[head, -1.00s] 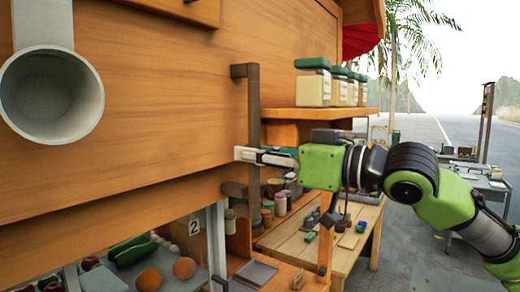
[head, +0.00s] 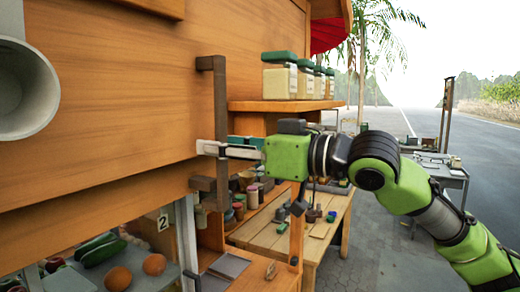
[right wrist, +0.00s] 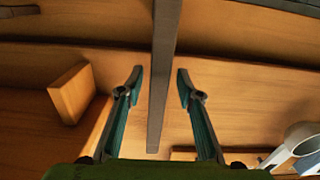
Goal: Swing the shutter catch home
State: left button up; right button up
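The shutter catch appears as a dark brown upright bar (head: 220,100) against the wooden shutter panel (head: 120,110) in the head view. A short brown block (head: 203,184) juts out near its lower end. My right gripper (head: 211,149) is at the lower half of the bar, its pale finger crossing in front of it. In the right wrist view the bar (right wrist: 165,75) runs between the two spread fingertips of my right gripper (right wrist: 160,78). Gaps show on both sides, the narrower one at the right finger. My left gripper is in neither view.
A shelf (head: 285,105) with several green-lidded jars (head: 280,75) stands right of the bar. Below are a wooden table (head: 325,235) with small items and a produce counter. A grey tube (head: 22,88) is at the left edge. Open pavement lies right.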

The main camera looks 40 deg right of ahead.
jog(key=v, duration=1.1)
jog(key=shift+s+d, duration=0.3)
jog(key=shift+d, duration=0.05)
jog(key=shift+f, duration=0.15)
